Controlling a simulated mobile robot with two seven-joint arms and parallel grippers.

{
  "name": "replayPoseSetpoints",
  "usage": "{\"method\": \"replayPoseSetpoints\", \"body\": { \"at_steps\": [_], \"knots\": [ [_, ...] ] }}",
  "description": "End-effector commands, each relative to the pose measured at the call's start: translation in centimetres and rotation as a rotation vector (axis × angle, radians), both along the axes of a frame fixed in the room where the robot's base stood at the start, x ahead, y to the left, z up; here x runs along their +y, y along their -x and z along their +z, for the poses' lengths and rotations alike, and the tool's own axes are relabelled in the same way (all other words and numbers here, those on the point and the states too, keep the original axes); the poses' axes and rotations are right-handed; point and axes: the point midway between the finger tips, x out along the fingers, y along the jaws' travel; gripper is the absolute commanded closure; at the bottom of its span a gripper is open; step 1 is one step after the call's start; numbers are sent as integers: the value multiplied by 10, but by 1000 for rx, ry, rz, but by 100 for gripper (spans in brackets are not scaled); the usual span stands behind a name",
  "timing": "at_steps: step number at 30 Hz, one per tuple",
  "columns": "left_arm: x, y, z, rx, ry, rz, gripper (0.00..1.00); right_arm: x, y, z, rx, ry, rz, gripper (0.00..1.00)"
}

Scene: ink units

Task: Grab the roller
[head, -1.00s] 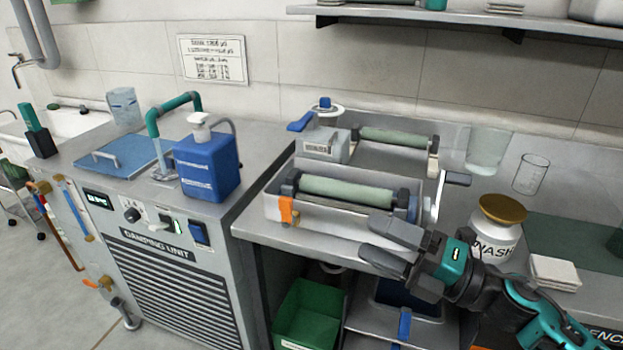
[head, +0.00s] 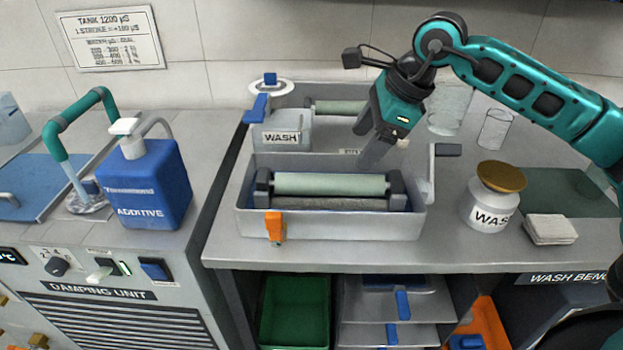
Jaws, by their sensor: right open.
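A pale green roller (head: 328,184) lies level in a grey metal tray (head: 330,228) on the wash bench, between dark end blocks, with a darker roller just in front of it. A second green roller (head: 338,107) sits further back, partly hidden by my right arm. My right gripper (head: 370,156) is open and points down above the right rear part of the tray, apart from the front roller. One finger hides much of the other. My left gripper is not in view.
A wash jar (head: 491,200) and folded cloths (head: 550,229) stand to the right. A blue additive jug (head: 150,183) stands on the damping unit.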

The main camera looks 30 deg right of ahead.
Motion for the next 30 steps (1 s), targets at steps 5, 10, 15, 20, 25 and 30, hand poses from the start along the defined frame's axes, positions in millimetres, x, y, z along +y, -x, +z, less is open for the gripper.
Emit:
{"method": "replayPoseSetpoints", "body": {
  "at_steps": [5, 10, 15, 20, 25, 30],
  "knots": [
    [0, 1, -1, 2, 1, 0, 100, 9, -11, -31, 6, -5, 2, 24],
    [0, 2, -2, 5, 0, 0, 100, 16, -21, -55, 4, -6, 1, 24],
    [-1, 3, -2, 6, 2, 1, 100, 18, -25, -66, 2, -6, 0, 24],
    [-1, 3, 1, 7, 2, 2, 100, 26, -32, -84, 5, -9, 1, 24],
    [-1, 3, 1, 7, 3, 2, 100, 32, -41, -105, 4, -7, 2, 24],
    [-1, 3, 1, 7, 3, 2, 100, 33, -43, -111, 1, -6, 2, 24]
  ]
}}
